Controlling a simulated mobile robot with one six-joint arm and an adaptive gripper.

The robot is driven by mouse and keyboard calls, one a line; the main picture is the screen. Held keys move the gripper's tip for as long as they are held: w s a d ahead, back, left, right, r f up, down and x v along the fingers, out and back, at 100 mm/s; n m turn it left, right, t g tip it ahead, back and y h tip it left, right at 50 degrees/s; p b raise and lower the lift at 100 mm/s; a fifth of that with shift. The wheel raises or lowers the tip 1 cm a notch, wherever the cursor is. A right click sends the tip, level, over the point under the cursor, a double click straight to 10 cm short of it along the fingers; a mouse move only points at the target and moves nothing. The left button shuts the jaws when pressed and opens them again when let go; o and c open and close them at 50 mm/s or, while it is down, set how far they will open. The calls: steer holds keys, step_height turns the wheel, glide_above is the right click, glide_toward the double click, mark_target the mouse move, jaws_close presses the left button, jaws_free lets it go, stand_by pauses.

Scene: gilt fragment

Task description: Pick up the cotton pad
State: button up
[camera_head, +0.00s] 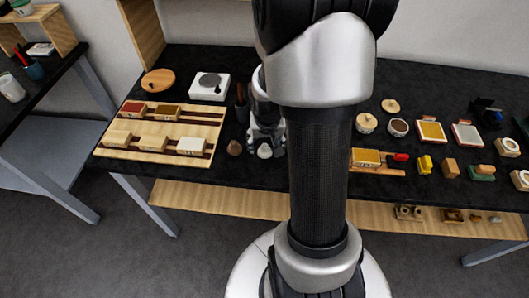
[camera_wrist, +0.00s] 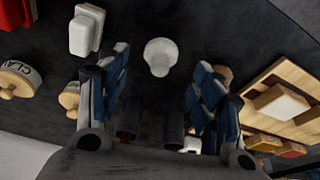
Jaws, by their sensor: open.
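The cotton pad appears to be the small white rounded piece with a narrower end (camera_wrist: 160,57) on the dark bench. It also shows in the head view (camera_head: 264,152), just below my gripper. My gripper (camera_head: 266,143) is open and points down at the bench. In the wrist view its blue-padded fingers (camera_wrist: 162,62) stand to either side of the pad, with clear gaps. Nothing is between the fingers in their grip. The exact height of the fingertips above the bench is hard to tell.
A brown lump (camera_head: 234,148) sits close left of the pad. A wooden tray with blocks (camera_head: 110,153) lies further left. A dark cup (camera_head: 242,108) and white scale (camera_head: 209,86) stand behind. A white block (camera_wrist: 85,30) and clay jar (camera_wrist: 18,78) show in the wrist view.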

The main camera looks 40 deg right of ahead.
mark_target(265, 145)
steer(key=x, duration=0.1)
steer(key=b+x, duration=0.1)
steer(key=x, duration=0.1)
steer(key=b+x, duration=0.1)
steer(key=x, duration=0.1)
steer(key=shift+w+d, duration=0.25)
steer(key=shift+w, duration=0.15)
steer(key=c, duration=0.9)
steer(key=shift+r, duration=0.1)
step_height(265, 145, up, 20)
steer(key=p, duration=0.7)
